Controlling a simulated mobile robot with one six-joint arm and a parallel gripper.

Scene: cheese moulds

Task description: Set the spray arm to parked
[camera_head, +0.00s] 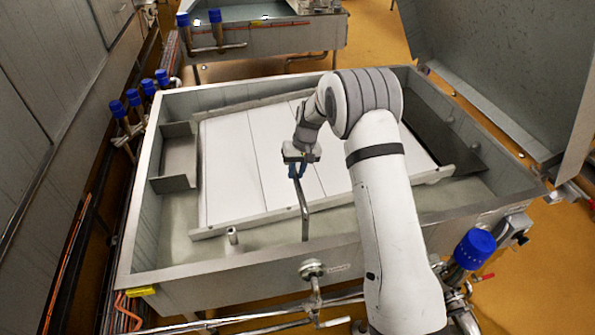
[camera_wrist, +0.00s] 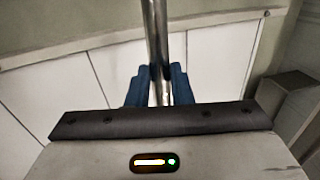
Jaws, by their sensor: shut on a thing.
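The spray arm (camera_head: 304,208) is a thin bent metal pipe inside the steel vat, rising near the front wall and bending back toward my gripper. My gripper (camera_head: 297,171) has blue fingers and is shut on the pipe's upper end, above the white panels. In the wrist view the pipe (camera_wrist: 155,40) runs upward between the two blue fingertips of my gripper (camera_wrist: 157,82). The fingers lie on either side of it. The pipe's foot is hidden behind the vat's front wall. I cannot see a parked mark.
The vat (camera_head: 220,257) has steel walls around white panels (camera_head: 228,165) in a frame. A short pipe stub (camera_head: 232,236) stands near the front. A raised steel lid (camera_head: 500,70) is at the right. Blue-capped valves (camera_head: 475,248) stand outside the front right corner.

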